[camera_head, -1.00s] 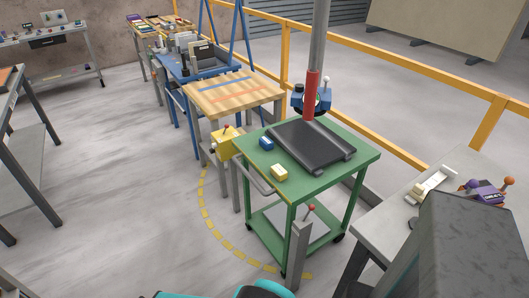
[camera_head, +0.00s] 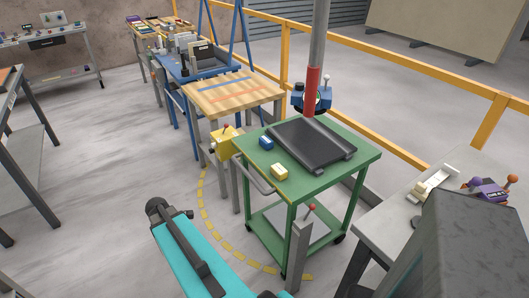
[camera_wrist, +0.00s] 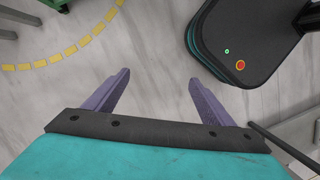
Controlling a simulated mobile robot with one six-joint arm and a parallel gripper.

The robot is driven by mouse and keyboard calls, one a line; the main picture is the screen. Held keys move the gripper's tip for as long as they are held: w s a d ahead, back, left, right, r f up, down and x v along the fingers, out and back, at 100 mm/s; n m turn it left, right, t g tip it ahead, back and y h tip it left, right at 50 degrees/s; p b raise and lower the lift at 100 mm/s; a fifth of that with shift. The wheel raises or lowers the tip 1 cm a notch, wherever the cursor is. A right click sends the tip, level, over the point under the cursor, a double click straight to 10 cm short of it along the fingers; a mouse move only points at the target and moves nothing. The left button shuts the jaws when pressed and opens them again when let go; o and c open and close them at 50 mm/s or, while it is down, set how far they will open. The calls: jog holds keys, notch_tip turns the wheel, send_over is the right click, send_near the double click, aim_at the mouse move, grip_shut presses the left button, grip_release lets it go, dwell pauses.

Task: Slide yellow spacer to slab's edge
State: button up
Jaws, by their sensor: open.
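The yellow spacer (camera_head: 279,172) is a small yellow block with a pale top. It lies on the green cart's top (camera_head: 345,168), near the front left corner. A dark, flat slab-like plate (camera_head: 305,143) lies on the same top, behind and to the right of the spacer, apart from it. My gripper (camera_wrist: 160,77) shows in the wrist view with two purple fingers wide apart and nothing between them. It is over bare floor, away from the cart top. The spacer and plate are not in the wrist view.
A blue block (camera_head: 266,143) sits left of the plate. A red-sleeved post (camera_head: 312,90) rises behind the cart. A yellow box with a lever (camera_head: 226,143) and a grey handle (camera_head: 254,178) stand at its left. A dark grey block (camera_head: 455,245) stands at the right.

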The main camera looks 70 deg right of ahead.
jog(key=d+r+n, duration=0.1)
jog(key=d+r, duration=0.5)
jog(key=d, duration=0.4)
jog(key=n+h+b, duration=0.2)
jog(key=n+h, duration=0.1)
jog(key=n, duration=0.1)
send_near(276, 170)
jog(key=s+v, duration=0.1)
jog(key=v, duration=0.3)
jog(key=shift+w+f, duration=0.1)
jog(key=shift+w, duration=0.25)
jog(key=shift+f, duration=0.1)
jog(key=shift+w+p+x, duration=0.2)
jog(key=shift+p+x, duration=0.5)
jog(key=shift+x, duration=6.1)
jog(key=c, duration=1.2)
jog(key=shift+d, duration=0.1)
